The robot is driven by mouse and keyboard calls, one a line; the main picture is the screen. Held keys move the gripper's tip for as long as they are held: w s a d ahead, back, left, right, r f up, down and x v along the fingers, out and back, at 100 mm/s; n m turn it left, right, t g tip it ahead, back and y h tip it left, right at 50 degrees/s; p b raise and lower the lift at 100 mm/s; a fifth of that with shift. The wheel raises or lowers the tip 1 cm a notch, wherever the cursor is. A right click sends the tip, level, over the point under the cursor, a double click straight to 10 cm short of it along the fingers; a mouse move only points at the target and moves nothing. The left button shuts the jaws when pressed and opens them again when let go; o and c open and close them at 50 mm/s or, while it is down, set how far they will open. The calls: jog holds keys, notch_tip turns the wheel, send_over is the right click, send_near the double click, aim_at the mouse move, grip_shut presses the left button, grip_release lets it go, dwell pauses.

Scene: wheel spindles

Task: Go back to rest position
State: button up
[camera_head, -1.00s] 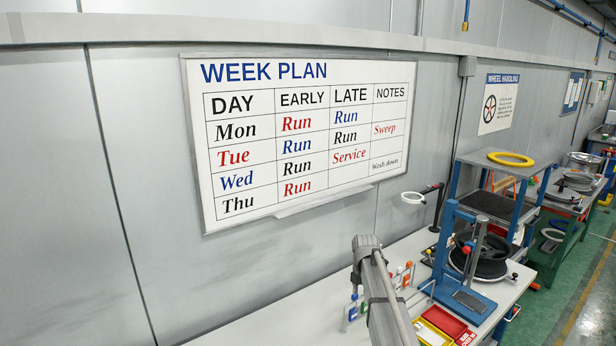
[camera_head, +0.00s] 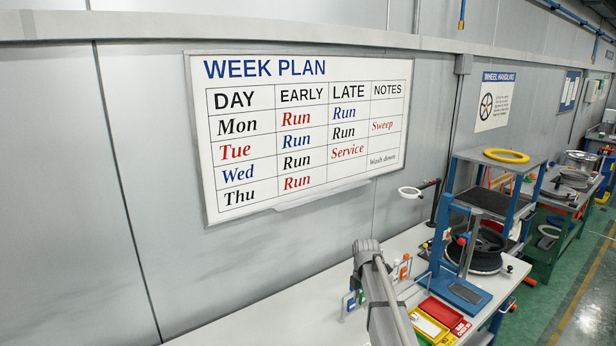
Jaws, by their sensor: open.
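A grey link of my own arm (camera_head: 380,295) rises from the bottom edge, right of centre, with a rounded joint at its top. It stands in front of the light workbench (camera_head: 290,312). My gripper does not show in this view. I see nothing held.
A week plan board (camera_head: 300,135) hangs on the wall. A green aisle (camera_head: 550,310) lies right.

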jog(key=s+f+m+b, duration=0.3)
jog(key=s+f+m, duration=0.1)
jog(key=s+m, duration=0.3)
jog(key=s+f+m+b, duration=0.3)
jog(key=s+m+b, duration=0.1)
jog(key=s+m, duration=0.4)
jog(key=s+f+m+b, duration=0.4)
jog(key=s+m, duration=0.4)
jog(key=s, duration=0.3)
jog(key=shift+s+f, duration=0.3)
jog(key=shift+f, duration=0.05)
